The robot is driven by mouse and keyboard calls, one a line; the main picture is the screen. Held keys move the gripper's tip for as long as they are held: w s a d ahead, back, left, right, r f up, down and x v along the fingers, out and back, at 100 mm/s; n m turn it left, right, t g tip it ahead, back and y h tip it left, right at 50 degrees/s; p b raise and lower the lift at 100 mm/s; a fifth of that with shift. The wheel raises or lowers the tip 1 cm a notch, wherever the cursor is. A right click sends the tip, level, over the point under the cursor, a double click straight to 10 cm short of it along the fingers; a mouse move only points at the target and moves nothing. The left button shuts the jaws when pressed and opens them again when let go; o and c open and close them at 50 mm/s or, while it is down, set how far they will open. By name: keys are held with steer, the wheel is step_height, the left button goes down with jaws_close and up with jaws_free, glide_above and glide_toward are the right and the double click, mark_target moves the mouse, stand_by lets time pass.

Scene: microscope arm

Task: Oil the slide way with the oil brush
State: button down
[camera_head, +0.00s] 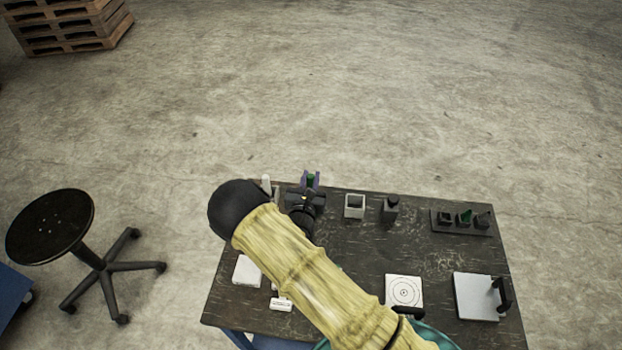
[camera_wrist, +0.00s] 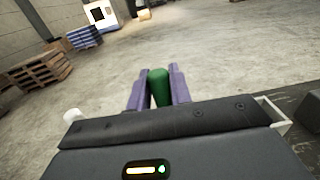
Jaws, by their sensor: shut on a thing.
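My gripper (camera_head: 310,181) is at the far edge of the dark table (camera_head: 352,262), left of its middle. In the wrist view its purple fingers (camera_wrist: 159,88) are shut on a green rounded handle (camera_wrist: 159,87), which looks like the oil brush. The brush's bristle end is hidden. A light grey plate with a black upright (camera_head: 473,298) stands at the table's front right. I cannot tell for sure which part is the slide way; my arm covers part of the table.
A pale open square container (camera_head: 355,206) and a dark block with a round top (camera_head: 390,208) stand right of my gripper. A dark rack (camera_head: 461,222) is farther right. A white target plate (camera_head: 404,291) and a white block (camera_head: 247,270) lie nearer. A stool (camera_head: 50,228) stands left.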

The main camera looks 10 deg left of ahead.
steer(key=shift+f+b, duration=0.35)
steer(key=shift+f, duration=0.2)
stand_by(0.9)
steer(key=shift+r, duration=0.1)
steer(key=shift+r+p, duration=2.8)
steer(key=shift+r, duration=0.7)
